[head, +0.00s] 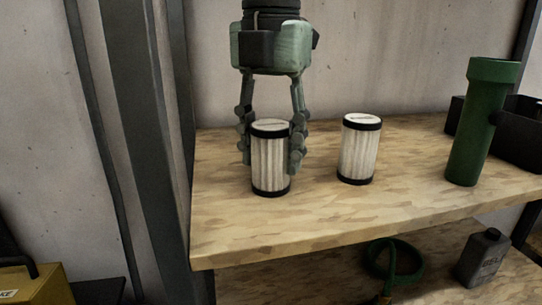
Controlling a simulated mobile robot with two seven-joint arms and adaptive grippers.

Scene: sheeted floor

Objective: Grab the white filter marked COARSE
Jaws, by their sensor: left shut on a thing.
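Two white pleated filters with black end rings stand upright on the wooden shelf (300,235). My left gripper (271,158) comes down from above and is shut on the left filter (270,165), with a finger on each side of it. The held filter's base appears to be at the shelf surface; I cannot tell whether it touches. The right filter (359,150) stands apart, a little to the right. Both have small marks on their top faces, too small to read, so I cannot tell which says COARSE. My right gripper is not in view.
A green cylinder (480,125) stands on the shelf at the right, with a black bin (520,135) beside it. A dark post (150,140) borders the shelf's left end. A lower shelf holds a green hose (375,262) and a dark bottle (483,258).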

